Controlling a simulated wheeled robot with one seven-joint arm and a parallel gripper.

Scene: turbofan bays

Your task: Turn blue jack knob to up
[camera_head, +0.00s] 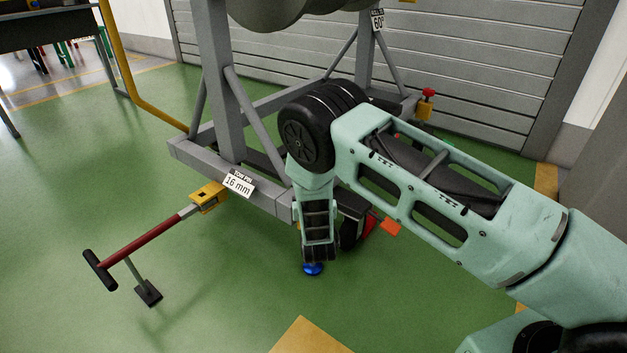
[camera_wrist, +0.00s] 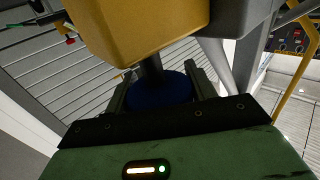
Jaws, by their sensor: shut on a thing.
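The blue jack knob (camera_head: 313,269) shows just below the end of my arm in the head view, low by the near corner of the grey stand. In the wrist view the blue knob (camera_wrist: 160,92) sits between the two fingers of my gripper (camera_wrist: 158,88), under a dark shaft and a yellow block (camera_wrist: 140,30). My gripper is shut on the knob, one finger on each side. In the head view my arm hides the jack body and most of the grip. Which way the knob is turned cannot be told.
The grey stand (camera_head: 215,165) rises behind my arm. A red tow bar (camera_head: 145,240) with a black handle juts out left from a yellow hitch (camera_head: 208,196). An orange tab (camera_head: 390,227) and a caster are right of my gripper. Green floor in front is clear.

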